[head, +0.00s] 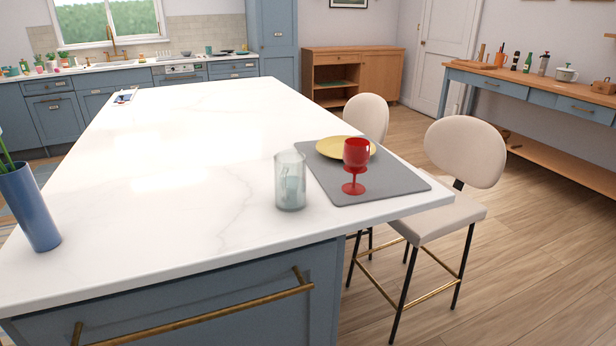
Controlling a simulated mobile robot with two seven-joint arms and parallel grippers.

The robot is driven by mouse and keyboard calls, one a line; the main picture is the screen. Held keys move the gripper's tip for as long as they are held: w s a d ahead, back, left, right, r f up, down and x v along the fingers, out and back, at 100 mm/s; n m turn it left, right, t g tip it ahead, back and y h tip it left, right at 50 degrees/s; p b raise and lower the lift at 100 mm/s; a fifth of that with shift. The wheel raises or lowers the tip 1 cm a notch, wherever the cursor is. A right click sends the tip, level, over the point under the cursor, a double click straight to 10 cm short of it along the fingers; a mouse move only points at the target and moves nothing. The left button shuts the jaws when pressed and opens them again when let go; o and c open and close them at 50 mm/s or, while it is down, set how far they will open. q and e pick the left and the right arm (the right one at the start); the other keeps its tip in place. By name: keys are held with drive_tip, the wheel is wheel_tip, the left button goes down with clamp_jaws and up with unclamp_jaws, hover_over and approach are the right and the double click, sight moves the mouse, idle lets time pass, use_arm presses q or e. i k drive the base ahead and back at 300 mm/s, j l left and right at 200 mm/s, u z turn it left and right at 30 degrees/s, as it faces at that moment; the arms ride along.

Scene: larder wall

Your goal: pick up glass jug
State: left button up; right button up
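The glass jug (290,181) stands upright on the white marble island top, near its front right corner. It is clear, pale greenish glass, and a handle shape shows through or on its left front side. It stands just left of the grey placemat (395,187). A red goblet (355,160) stands on the placemat to the right of the jug, apart from it. A yellow plate (332,148) lies on the placemat behind the goblet. Neither of my grippers shows in the head view.
A blue vase (29,208) with green stems stands at the island's left edge. The island top (180,150) is clear between vase and jug. Two cream chairs (465,155) stand along the island's right side. A brass handle (200,318) sticks out from the front drawer.

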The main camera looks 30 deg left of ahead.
sight(290, 171)
drive_tip(key=i+l+u, duration=0.1)
drive_tip(key=u, duration=0.8)
drive_tip(key=i+l+u, duration=0.15)
drive_tip(key=l+u, duration=0.2)
drive_tip(key=i+l+u, duration=0.1)
drive_tip(key=l+u, duration=0.25)
drive_tip(key=l, duration=0.15)
drive_tip(key=l+u, duration=0.25)
drive_tip(key=l, duration=0.65)
drive_tip(key=i, duration=0.05)
